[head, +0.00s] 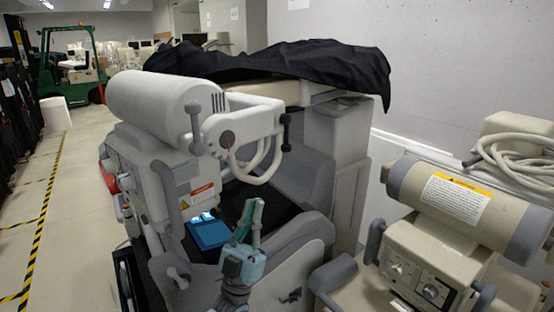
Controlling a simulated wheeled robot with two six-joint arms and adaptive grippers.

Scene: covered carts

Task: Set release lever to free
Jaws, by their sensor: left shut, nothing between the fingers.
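A grey-white wheeled medical cart (153,160) stands in the middle of the head view, partly under a black cover (290,62). Several dark-grey handles could be the release lever; I cannot tell which. One lever (193,128) hangs at the front end of the grey cylinder, another dark knobbed lever (286,132) is at the right end of the white arm, and a low grey lever (178,275) is on the cart's lower front. My left gripper (255,204) points upward in front of the cart, shut and empty, apart from these levers. My right gripper is out of view.
A second beige cart (450,260) with a cylinder and control panel stands close at right, with coiled hoses (512,155) behind. A blue box (209,234) sits in the cart's recess. Free floor (75,185) with yellow-black tape lies left; a green forklift (75,65) is far back.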

